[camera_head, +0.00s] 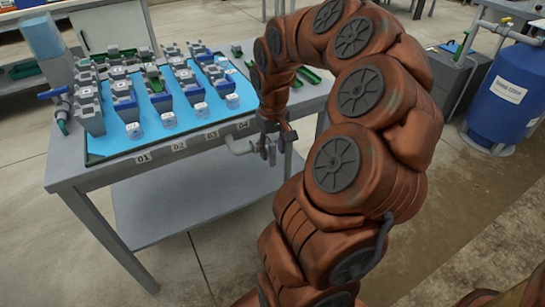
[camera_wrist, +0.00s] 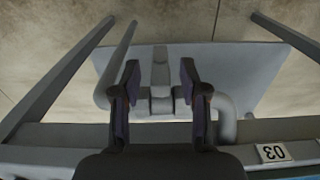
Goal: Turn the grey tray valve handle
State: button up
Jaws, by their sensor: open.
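The grey tray valve handle (camera_wrist: 160,65) is a flat lever at the front edge of the table, on a grey valve body (camera_wrist: 161,101). In the wrist view my gripper (camera_wrist: 160,78) is open, with one dark finger on each side of the handle. Gaps show between the fingers and the lever, so I see no grip on it. In the head view my gripper (camera_head: 269,150) is at the table's front edge beside the grey drain pipe (camera_head: 238,147). The handle is hard to make out there, close to the fingers.
The table (camera_head: 75,172) carries a blue tray (camera_head: 112,143) with several grey and blue blocks and small clear cups. Number labels line its front edge. A lower shelf (camera_head: 190,200) lies below the valve. A blue tank (camera_head: 505,95) stands at the right. Floor in front is clear.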

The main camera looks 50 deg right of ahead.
jog(key=shift+f, duration=1.5)
grip_shut()
